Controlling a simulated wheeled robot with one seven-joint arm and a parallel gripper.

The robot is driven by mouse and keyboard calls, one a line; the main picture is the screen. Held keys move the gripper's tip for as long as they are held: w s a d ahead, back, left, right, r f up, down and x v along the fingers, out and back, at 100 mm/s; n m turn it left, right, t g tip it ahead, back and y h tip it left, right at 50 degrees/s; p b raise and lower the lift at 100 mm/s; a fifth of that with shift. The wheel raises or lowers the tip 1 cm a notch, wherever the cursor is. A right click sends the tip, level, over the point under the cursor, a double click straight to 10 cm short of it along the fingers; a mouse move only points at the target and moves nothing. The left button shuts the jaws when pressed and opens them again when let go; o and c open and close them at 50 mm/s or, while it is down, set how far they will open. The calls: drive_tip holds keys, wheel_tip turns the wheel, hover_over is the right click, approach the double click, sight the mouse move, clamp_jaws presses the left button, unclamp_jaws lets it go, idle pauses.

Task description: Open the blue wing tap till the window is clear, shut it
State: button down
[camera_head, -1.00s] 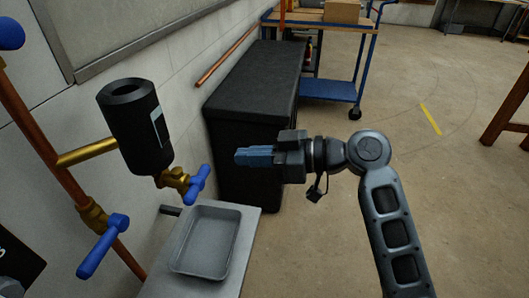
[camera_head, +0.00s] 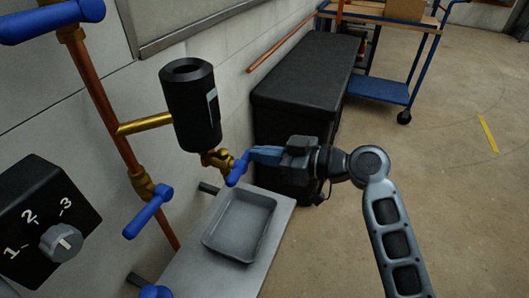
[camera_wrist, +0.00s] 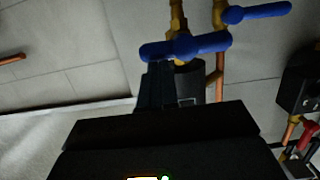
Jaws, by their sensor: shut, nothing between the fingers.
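The blue wing tap (camera_head: 238,168) sits on a brass fitting under a black cylinder (camera_head: 190,105). The cylinder has a narrow pale window (camera_head: 212,105) on its side; its contents are too small to tell. A grey tray (camera_head: 240,226) stands below the tap, and looks empty.
Another blue lever (camera_head: 148,212) is on the copper pipe (camera_head: 105,110), with a larger blue handle (camera_head: 50,18) above. A black box with a numbered dial (camera_head: 62,242) is at lower left. A black cabinet (camera_head: 300,95) stands behind my gripper. Open floor lies right.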

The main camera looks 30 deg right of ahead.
drive_tip(key=shift+w+d+f+m+g+y, duration=0.1)
drive_tip(key=shift+f+m+g+y, duration=0.1)
drive_tip(key=shift+m, duration=0.35)
drive_tip(key=shift+d+f+m+g+y, duration=0.1)
drive_tip(key=shift+f+m+y, duration=0.1)
drive_tip(key=shift+m, duration=0.35)
drive_tip(key=shift+w+f+m+y+p, duration=0.1)
drive_tip(key=shift+f+m+y+p, duration=0.3)
drive_tip(key=shift+m, duration=1.1)
drive_tip(key=shift+f+m+y+p, duration=0.1)
drive_tip(key=shift+f+m+y, duration=0.55)
drive_tip(key=shift+m, duration=0.85)
drive_tip(key=shift+a+f+m, duration=0.1)
drive_tip(key=shift+f+m, duration=0.5)
drive_tip(key=shift+m, duration=0.7)
drive_tip(key=shift+s+f, duration=0.2)
drive_tip(key=shift+f, duration=0.05)
idle(0.4)
